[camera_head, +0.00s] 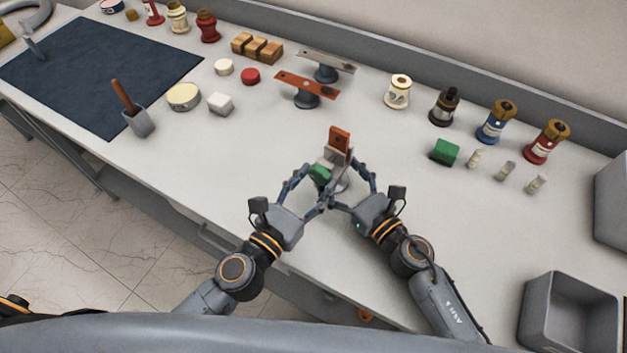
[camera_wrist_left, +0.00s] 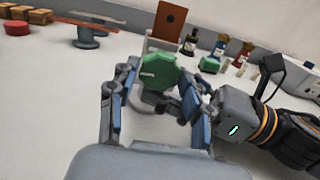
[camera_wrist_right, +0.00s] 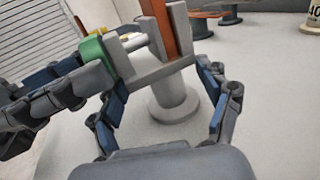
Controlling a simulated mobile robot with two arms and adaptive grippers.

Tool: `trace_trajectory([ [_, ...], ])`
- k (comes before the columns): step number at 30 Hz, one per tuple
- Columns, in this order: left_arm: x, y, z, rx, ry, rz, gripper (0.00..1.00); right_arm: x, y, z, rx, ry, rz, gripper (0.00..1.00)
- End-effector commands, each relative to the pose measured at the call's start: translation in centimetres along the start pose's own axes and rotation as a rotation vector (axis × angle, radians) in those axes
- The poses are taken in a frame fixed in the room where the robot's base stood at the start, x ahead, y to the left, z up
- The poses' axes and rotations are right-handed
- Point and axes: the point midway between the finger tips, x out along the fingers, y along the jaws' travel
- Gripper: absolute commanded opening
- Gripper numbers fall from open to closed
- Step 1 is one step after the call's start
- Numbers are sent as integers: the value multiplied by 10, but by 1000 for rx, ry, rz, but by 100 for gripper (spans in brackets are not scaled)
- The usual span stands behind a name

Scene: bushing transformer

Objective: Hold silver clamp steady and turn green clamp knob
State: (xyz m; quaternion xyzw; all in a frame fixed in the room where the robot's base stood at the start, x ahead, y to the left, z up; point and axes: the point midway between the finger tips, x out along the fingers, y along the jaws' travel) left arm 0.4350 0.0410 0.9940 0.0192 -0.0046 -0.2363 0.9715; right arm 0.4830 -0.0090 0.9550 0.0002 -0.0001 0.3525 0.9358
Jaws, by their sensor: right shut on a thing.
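The silver clamp (camera_head: 330,161) stands on a round grey base near the front of the bench, with an upright orange bar (camera_head: 340,140) between its jaws. The green clamp knob (camera_head: 320,173) is on its left side; it also shows in the left wrist view (camera_wrist_left: 159,71). My right gripper (camera_head: 349,185) is shut on the silver clamp, whose body shows between its fingers in the right wrist view (camera_wrist_right: 160,78). My left gripper (camera_head: 313,184) is open, its fingers spread on either side of the knob with a visible gap. The far side of the knob is hidden.
Behind the clamp are an orange bar (camera_head: 307,86) and a grey bar (camera_head: 326,61) on stands. A green block (camera_head: 444,151) and several bushings stand right. A grey bin (camera_head: 570,312) is at the front right. A dark mat (camera_head: 95,75) lies left. Bench around the clamp is clear.

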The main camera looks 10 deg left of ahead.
Motion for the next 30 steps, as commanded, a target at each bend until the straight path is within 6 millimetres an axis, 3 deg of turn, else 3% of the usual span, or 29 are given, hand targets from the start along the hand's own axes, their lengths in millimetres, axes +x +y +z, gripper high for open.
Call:
trace_trajectory([
  [1,0,0,0,0,0,0,32,0,0,0,0,0,0,19],
  [4,0,0,0,0,0,-1,12,0,0,0,0,0,0,19],
  [17,0,-1,0,83,0,-3,12,0,1,0,-1,0,1,19],
  [18,0,-1,0,83,0,-3,47,0,1,0,-1,0,1,19],
  [21,0,-1,0,82,0,-3,66,0,1,0,-1,0,1,19],
  [30,0,0,0,83,0,0,66,0,1,0,0,0,1,19],
])
